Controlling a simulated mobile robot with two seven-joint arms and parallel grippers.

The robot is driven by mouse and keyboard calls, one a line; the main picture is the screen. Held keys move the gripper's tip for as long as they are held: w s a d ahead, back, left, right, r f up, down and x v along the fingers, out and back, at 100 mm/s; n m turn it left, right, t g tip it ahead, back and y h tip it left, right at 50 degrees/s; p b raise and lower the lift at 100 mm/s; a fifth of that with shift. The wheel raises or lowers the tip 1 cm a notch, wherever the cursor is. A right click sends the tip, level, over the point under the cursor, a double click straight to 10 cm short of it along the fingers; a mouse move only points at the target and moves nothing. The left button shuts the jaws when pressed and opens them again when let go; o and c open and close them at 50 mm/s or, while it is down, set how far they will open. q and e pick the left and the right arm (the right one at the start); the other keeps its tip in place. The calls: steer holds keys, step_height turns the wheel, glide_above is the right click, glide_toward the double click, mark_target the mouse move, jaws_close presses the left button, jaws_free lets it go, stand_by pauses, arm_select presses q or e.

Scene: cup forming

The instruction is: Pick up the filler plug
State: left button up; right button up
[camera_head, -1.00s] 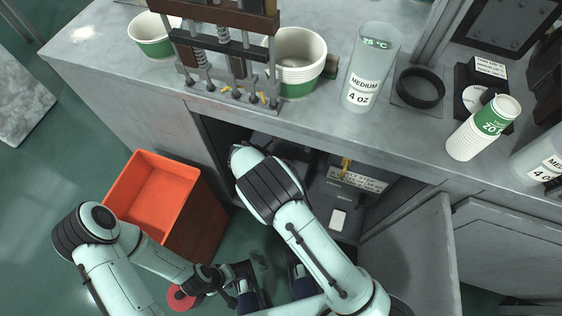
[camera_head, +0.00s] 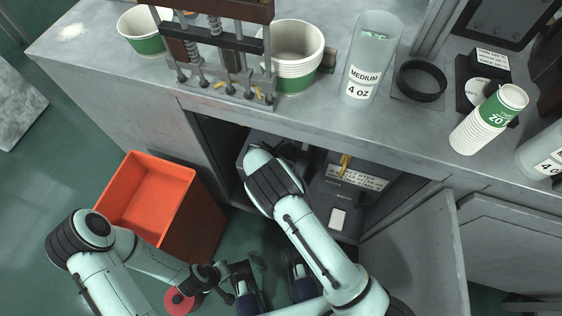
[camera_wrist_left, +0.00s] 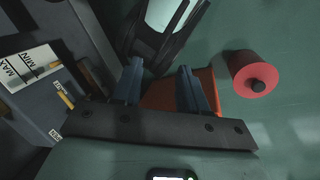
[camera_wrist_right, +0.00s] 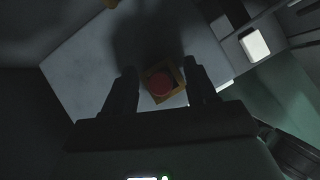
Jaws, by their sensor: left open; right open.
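A round red cap (camera_wrist_right: 160,84) on a yellow-orange base shows in the right wrist view, on a pale surface. It looks like the filler plug, but the picture is dark. My right gripper (camera_wrist_right: 161,72) is open, with the cap seen between its fingers. I cannot tell whether they touch it. In the head view my right forearm reaches into the open cabinet, and that gripper is hidden. My left gripper (camera_wrist_left: 159,78) is open and empty in the left wrist view. A red cylinder with a black knob (camera_wrist_left: 254,74) is right of it; its red disc shows in the head view (camera_head: 180,300).
An orange bin (camera_head: 187,178) stands left of the cabinet. The counter (camera_head: 130,88) above holds paper cups (camera_head: 480,132), a clear container (camera_head: 366,70) and a metal fixture (camera_head: 215,45). An open cabinet door (camera_head: 425,250) stands at right. A MAX/MIN gauge (camera_wrist_left: 30,66) shows in the left wrist view.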

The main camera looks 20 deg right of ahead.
jaws_close()
steer(key=shift+r, duration=0.2)
